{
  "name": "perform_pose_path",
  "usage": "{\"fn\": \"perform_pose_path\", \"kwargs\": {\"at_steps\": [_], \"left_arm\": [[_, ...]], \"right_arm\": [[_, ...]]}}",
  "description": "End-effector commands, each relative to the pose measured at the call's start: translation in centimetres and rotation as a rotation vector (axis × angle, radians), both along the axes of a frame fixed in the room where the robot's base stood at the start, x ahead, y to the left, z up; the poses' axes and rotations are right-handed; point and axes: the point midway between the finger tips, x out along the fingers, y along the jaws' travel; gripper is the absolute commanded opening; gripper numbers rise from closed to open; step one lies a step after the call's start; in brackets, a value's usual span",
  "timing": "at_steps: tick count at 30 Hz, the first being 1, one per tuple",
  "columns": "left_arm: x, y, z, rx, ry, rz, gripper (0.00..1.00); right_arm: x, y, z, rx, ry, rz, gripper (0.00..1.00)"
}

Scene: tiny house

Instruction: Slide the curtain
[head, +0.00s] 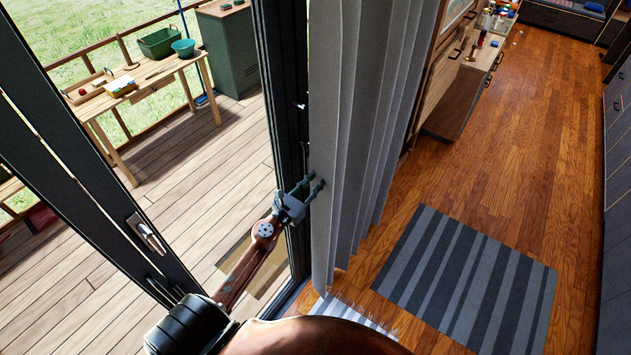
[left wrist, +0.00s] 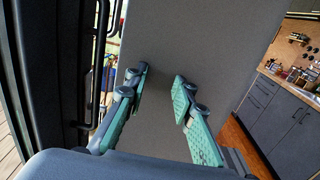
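The grey pleated curtain (head: 362,130) hangs bunched beside the dark door frame (head: 285,95) in the head view. My left gripper (head: 318,187) is at the curtain's left edge, at the door frame side. In the left wrist view the curtain (left wrist: 200,40) is a flat grey panel filling the middle. My left gripper (left wrist: 160,85) has its two green-padded fingers spread apart in front of that panel. Whether the fingertips touch the cloth I cannot tell. My right gripper is not in view.
A dark-framed glass door (head: 90,190) stands at the left. Beyond it is a wooden deck with a table (head: 145,80) and a green cabinet (head: 230,50). Indoors, a striped rug (head: 465,280) lies on the wooden floor. A wooden cabinet (head: 455,100) stands behind the curtain.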

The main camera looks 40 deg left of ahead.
Motion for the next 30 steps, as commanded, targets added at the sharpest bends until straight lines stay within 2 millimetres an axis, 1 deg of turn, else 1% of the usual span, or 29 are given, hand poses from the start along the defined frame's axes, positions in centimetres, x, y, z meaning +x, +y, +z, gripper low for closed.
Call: {"fn": "perform_pose_path", "kwargs": {"at_steps": [2,5,15,18,21,24,30], "left_arm": [[-0.4,0.0,-0.1,-0.001,0.0,0.0,0.23],[-1.5,0.0,-0.2,-0.002,0.002,0.001,0.23],[-8.5,0.0,-0.1,-0.003,0.002,0.003,0.23],[-10.1,0.0,0.0,-0.003,0.001,0.002,0.23],[-11.2,0.0,-0.1,-0.001,0.001,0.001,0.23],[-11.8,0.0,0.0,-0.001,-0.001,0.001,0.23],[-12.0,0.0,0.0,0.0,0.0,0.001,0.23]], "right_arm": [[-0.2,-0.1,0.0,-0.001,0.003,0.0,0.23],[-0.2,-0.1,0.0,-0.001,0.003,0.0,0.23],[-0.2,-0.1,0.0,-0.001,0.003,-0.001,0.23],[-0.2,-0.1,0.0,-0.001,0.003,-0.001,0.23],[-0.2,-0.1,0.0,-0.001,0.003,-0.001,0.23],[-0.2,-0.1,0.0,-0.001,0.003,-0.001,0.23],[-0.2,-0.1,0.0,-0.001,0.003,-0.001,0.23]]}}
